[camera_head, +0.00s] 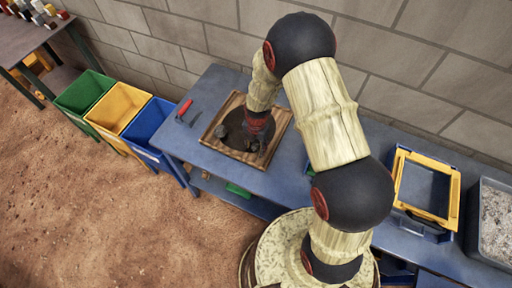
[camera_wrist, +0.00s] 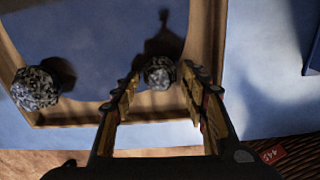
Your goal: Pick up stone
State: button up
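Two grey speckled stones lie in a shallow wooden tray (camera_head: 279,125), whose rim also shows in the wrist view (camera_wrist: 208,40). One stone (camera_wrist: 160,73) is near the tray's edge and appears between the tips of my gripper (camera_wrist: 160,88). The fingers are spread, with a gap on each side of that stone. I cannot tell how far above it they are. The other stone (camera_wrist: 36,88) lies to the left, clear of the fingers; it shows in the head view (camera_head: 220,131). In the head view my gripper (camera_head: 254,146) reaches down into the tray and partly hides the nearer stone.
The tray stands on a blue bench (camera_head: 205,88) against a block wall. A red-handled tool (camera_head: 184,108) lies left of it. Green (camera_head: 84,92), yellow (camera_head: 119,107) and blue (camera_head: 150,126) bins stand farther left. A yellow-framed box (camera_head: 425,185) and a gravel-filled grey bin (camera_head: 495,222) are right.

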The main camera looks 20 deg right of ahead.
jog(key=c, duration=1)
